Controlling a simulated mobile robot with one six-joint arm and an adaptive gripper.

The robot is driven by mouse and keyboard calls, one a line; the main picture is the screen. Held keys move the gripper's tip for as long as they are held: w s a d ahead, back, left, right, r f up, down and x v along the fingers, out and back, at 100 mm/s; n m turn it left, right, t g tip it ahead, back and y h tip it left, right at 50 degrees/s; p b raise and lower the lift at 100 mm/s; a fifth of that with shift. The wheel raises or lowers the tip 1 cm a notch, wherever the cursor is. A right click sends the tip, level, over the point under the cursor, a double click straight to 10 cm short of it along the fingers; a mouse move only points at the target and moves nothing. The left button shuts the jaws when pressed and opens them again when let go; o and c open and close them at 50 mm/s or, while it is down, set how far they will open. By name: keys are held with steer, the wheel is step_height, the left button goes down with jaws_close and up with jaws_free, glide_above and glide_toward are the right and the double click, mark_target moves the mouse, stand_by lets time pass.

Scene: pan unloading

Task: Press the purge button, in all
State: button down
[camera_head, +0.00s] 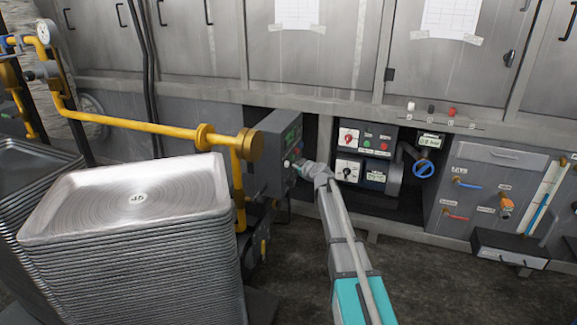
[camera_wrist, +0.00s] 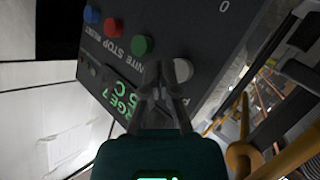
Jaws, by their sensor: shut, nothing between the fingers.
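The dark burner control box (camera_head: 270,150) stands left of the dark opening in the head view. In the wrist view its panel (camera_wrist: 215,30) shows tilted, with a row of blue, red, green and pale grey buttons. The pale grey button (camera_wrist: 183,69) sits by a label starting with P, mostly hidden by my fingers. A green-lit display (camera_wrist: 122,98) shows part of a word ending in "RGE" and a 7. My gripper (camera_wrist: 162,88) is shut and empty, its tips just beside the pale button. In the head view my gripper (camera_head: 300,167) is at the box's face. I cannot tell whether it touches.
A tall stack of metal trays (camera_head: 138,198) stands at the left front. A yellow pipe (camera_head: 140,122) runs above it towards the control box. Switch boxes (camera_head: 365,155) and a blue handwheel (camera_head: 423,168) are right of my arm. Floor at the front right is clear.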

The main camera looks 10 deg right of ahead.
steer(key=shift+s+d, duration=0.4)
steer(key=shift+d, duration=0.3)
steer(key=shift+s+d, duration=0.4)
steer(key=shift+d, duration=0.25)
steer(key=shift+s+d, duration=0.4)
steer(key=shift+d, duration=0.3)
steer(key=s+a+f+m+g+p, duration=0.1)
steer(key=s+a+g+p, duration=0.3)
steer(key=s, duration=0.6)
steer(key=s+a+f+m+g+p, duration=0.1)
steer(key=s+a+f+g+p, duration=0.3)
steer(key=s, duration=0.6)
steer(key=s+r+m+g+h+p, duration=0.2)
steer(key=s+m+g, duration=0.1)
steer(key=s, duration=0.8)
steer(key=s+r+m+g+h+p, duration=0.2)
steer(key=s+m+g, duration=0.15)
steer(key=s, duration=0.75)
step_height(320, 180, up, 37)
steer(key=p, duration=3.6)
steer(key=shift+d+f+p, duration=0.2)
steer(key=shift+d+p, duration=0.1)
steer(key=shift+p, duration=0.05)
